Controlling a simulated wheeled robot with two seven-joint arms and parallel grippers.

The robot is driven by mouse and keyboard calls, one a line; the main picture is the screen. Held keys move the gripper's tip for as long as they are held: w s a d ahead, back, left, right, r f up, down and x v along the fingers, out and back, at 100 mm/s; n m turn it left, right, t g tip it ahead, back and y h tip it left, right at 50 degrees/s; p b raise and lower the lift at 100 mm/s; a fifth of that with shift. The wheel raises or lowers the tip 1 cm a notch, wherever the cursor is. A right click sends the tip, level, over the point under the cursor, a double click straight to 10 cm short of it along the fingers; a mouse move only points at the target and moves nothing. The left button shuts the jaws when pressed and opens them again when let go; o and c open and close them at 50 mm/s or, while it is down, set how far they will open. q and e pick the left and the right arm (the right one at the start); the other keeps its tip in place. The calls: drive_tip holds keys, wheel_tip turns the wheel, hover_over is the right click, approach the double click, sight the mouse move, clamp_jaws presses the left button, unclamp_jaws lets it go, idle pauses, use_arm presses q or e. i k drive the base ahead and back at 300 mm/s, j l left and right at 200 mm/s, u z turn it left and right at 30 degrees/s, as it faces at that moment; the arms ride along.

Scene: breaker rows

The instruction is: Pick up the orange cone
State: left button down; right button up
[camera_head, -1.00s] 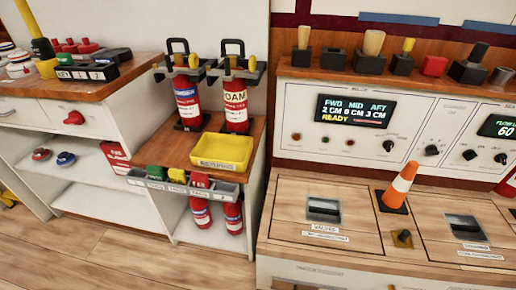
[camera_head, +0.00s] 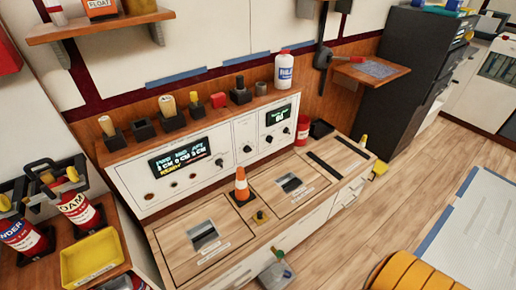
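The orange cone (camera_head: 241,184) has a white band and a dark square base. It stands upright on the wooden top of the low console (camera_head: 222,219), between two inset dark panels. Nothing touches it, and it is in plain sight near the middle of the view. Neither of my grippers can be made out in this view.
A control panel with displays (camera_head: 178,157) rises behind the cone. A yellow tray (camera_head: 95,258) and extinguishers (camera_head: 78,212) are at left. Open floor (camera_head: 400,190) lies at right, with an orange ribbed object (camera_head: 420,272) at the bottom.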

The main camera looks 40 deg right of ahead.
sight(242, 195)
drive_tip(key=z, duration=0.9)
